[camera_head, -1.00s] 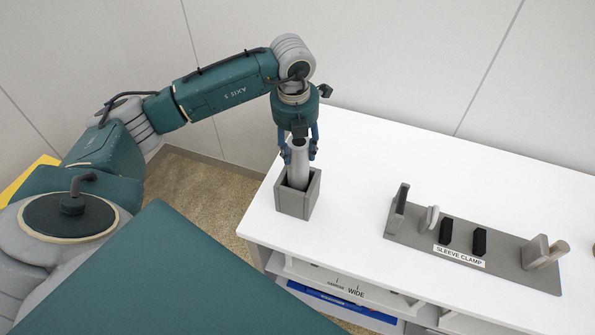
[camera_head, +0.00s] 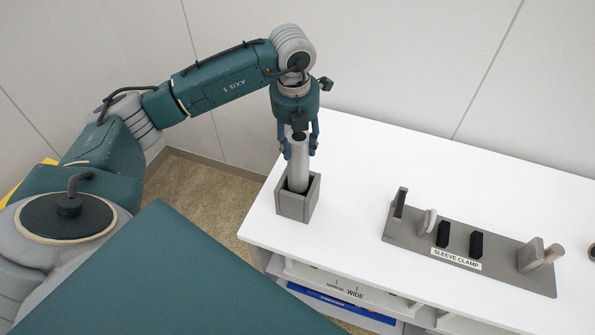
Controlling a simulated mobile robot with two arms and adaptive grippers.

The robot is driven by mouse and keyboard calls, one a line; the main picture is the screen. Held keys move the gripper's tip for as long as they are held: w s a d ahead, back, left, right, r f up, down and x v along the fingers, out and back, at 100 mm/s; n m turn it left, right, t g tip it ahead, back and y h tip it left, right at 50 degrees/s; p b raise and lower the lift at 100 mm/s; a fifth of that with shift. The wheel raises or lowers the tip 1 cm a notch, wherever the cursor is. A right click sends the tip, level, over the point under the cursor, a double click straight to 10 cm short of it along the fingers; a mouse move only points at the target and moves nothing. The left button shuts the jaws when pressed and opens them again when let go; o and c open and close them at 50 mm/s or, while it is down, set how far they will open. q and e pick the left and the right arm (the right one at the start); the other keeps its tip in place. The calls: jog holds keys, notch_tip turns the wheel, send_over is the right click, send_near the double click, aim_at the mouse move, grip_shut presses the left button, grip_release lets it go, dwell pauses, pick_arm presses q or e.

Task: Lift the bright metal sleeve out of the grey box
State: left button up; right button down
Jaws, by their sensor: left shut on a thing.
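The bright metal sleeve (camera_head: 298,168) stands upright, its lower end inside the grey box (camera_head: 296,206) and most of its length above the rim. The box is an open-topped square container near the left end of the white table. My left gripper (camera_head: 299,147) points down from above and is shut on the upper part of the sleeve. The sleeve's bottom end is hidden by the box walls. My right gripper does not show.
A grey sleeve clamp fixture (camera_head: 403,236) with upright posts and black blocks lies to the right on the white table (camera_head: 365,165). The table between box and fixture is clear. Shelves with a blue item (camera_head: 340,302) are below the front edge.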

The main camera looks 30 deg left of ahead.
aim_at(298, 136)
pick_arm(q)
jog(key=shift+r, duration=0.1)
jog(key=shift+r+p, duration=1)
jog(key=shift+r, duration=0.8)
jog(key=shift+f, duration=0.1)
